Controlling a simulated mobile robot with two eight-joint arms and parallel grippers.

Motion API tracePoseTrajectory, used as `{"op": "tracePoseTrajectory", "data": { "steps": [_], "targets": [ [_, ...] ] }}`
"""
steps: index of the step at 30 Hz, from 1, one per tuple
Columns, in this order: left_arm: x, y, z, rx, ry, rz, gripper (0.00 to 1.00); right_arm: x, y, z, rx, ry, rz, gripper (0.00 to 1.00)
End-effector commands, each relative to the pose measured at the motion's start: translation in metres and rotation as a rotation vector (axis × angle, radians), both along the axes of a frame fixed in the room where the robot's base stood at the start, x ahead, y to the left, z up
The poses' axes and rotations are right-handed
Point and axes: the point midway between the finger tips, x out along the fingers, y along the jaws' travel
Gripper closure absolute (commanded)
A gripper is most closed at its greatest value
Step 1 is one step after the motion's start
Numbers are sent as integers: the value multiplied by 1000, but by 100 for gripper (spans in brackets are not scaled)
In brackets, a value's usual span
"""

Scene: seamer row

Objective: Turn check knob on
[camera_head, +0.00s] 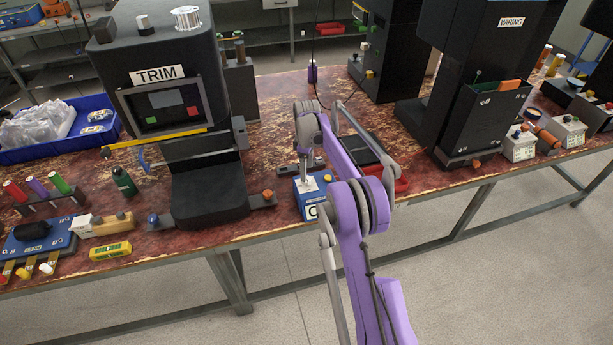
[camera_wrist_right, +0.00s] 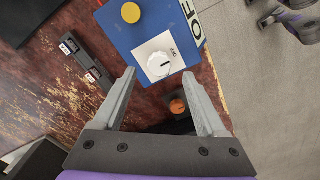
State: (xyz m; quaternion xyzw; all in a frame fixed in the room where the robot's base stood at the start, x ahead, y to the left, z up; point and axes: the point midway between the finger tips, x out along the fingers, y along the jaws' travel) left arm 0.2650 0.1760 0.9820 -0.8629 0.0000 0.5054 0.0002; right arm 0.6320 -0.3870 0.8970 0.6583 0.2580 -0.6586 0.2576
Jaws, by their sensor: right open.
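The check knob (camera_wrist_right: 160,64) is a round white knob with a dark mark, on a white plate on top of a blue box (camera_wrist_right: 137,34). The box (camera_head: 313,207) also shows in the head view, at the table's front edge. My right gripper (camera_wrist_right: 159,74) is open, its two fingers pointing at the knob from either side in the wrist view, with nothing between them. Whether the tips touch the knob I cannot tell. In the head view my right gripper (camera_head: 307,172) is just above the box. My left gripper is not in view.
A yellow button (camera_wrist_right: 131,13) sits on the same blue box. An orange knob (camera_wrist_right: 177,106) is close by on the black TRIM machine's foot; that machine (camera_head: 207,197) stands left of the box. Free floor is in front.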

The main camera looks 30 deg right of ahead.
Motion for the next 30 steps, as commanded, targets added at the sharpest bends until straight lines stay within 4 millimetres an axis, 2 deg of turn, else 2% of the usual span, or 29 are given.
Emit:
{"op": "tracePoseTrajectory", "data": {
  "steps": [3,9,19,30],
  "targets": [
    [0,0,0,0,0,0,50,0,0,-20,0,0,0,26],
    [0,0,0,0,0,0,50,0,0,-37,0,-1,0,26],
    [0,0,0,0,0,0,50,0,0,-40,0,-1,0,28],
    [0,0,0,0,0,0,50,0,0,-39,0,-1,-1,94]
  ]
}}
